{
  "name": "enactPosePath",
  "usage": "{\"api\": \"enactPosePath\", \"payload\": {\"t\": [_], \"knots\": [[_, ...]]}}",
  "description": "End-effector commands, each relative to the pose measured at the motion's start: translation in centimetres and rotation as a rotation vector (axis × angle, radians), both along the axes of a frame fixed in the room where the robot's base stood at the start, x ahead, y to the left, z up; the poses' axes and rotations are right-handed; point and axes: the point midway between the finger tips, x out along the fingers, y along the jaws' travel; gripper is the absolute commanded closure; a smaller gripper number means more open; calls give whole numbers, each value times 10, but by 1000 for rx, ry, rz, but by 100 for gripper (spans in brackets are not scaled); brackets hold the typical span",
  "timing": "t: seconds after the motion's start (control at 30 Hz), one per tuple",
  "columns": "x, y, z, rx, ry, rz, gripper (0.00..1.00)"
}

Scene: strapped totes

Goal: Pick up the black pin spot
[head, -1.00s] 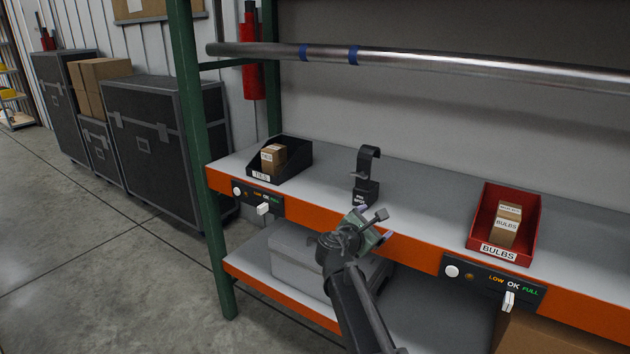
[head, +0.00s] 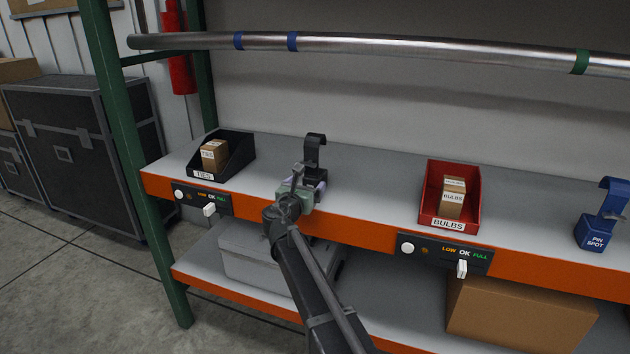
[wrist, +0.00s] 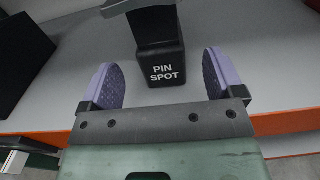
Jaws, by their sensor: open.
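The black pin spot (head: 314,152) stands upright on the grey shelf, with a hook at its top; its lower part is partly hidden by my gripper in the head view. In the wrist view the pin spot (wrist: 160,62), with white "PIN SPOT" lettering on its base, is just ahead of my gripper. My gripper (head: 307,188) is at the shelf's front edge. In the wrist view its purple finger pads (wrist: 165,80) are apart, with the base a little beyond and roughly between them. Nothing is held.
A black TIES bin (head: 235,160) stands to the left and a red BULBS bin (head: 477,190) to the right. A blue pin spot (head: 593,232) stands at far right. A metal pipe (head: 400,48) runs above the shelf. Shelf surface between the bins is otherwise clear.

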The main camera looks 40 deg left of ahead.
Motion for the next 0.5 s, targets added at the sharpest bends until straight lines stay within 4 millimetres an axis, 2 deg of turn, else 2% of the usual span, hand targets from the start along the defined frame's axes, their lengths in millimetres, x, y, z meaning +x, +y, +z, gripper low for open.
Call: {"api": "enactPosePath", "payload": {"t": [0.3,0.5], "knots": [[47,16,1,1,0,-1,13],[48,15,1,1,0,0,13]]}}
